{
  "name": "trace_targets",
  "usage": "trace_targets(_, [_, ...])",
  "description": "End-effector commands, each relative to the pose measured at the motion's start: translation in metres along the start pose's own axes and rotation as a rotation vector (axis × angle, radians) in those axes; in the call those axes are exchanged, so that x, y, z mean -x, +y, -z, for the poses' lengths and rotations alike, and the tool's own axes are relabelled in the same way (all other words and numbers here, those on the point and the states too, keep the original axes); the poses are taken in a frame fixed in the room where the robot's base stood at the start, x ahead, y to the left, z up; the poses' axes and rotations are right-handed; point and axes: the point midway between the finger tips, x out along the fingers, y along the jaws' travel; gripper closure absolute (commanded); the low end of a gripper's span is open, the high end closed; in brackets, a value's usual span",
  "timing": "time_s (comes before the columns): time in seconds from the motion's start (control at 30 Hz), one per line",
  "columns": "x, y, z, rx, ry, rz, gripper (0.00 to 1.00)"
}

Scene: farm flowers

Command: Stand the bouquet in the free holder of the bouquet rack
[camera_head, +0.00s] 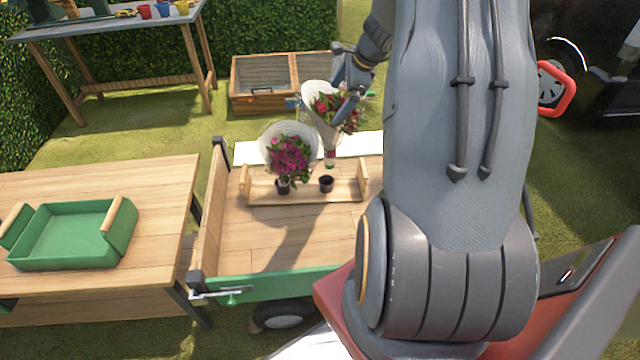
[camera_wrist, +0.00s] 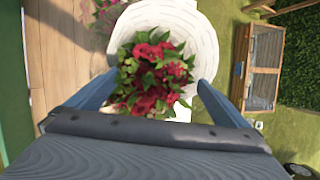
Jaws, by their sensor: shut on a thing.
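My gripper (camera_head: 348,92) is shut on a bouquet of red flowers (camera_head: 330,108) in a pale wrap. It hangs above the back of the wooden rack, its stem end (camera_head: 330,160) pointing down and close above the free holder. In the wrist view the red bouquet (camera_wrist: 155,75) sits between my two fingers. The bouquet rack (camera_head: 305,192) stands on the cart bed. Its left holder (camera_head: 283,187) bears a pink bouquet (camera_head: 290,156) in a pale wrap. The dark free holder (camera_head: 326,184) beside it, to the right, is empty.
The cart (camera_head: 270,287) has a wooden bed and green edge. A table (camera_head: 160,190) with a green tray (camera_head: 75,235) stands left. A wooden cold frame (camera_head: 262,85) lies behind on the grass. The pink bouquet is close to the held one.

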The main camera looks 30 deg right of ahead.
Motion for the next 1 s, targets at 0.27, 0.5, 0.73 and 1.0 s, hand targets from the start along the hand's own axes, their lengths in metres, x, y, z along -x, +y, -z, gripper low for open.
trace_targets(0.27, [-0.018,0.001,0.004,-0.003,0.001,0.002,0.41])
trace_targets(0.5, [-0.029,0.003,0.005,-0.002,0.001,0.002,0.41])
trace_targets(0.73, [-0.058,0.014,0.016,-0.004,0.000,-0.002,0.41])
trace_targets(1.0, [-0.083,0.022,0.026,-0.002,0.000,0.001,0.41])
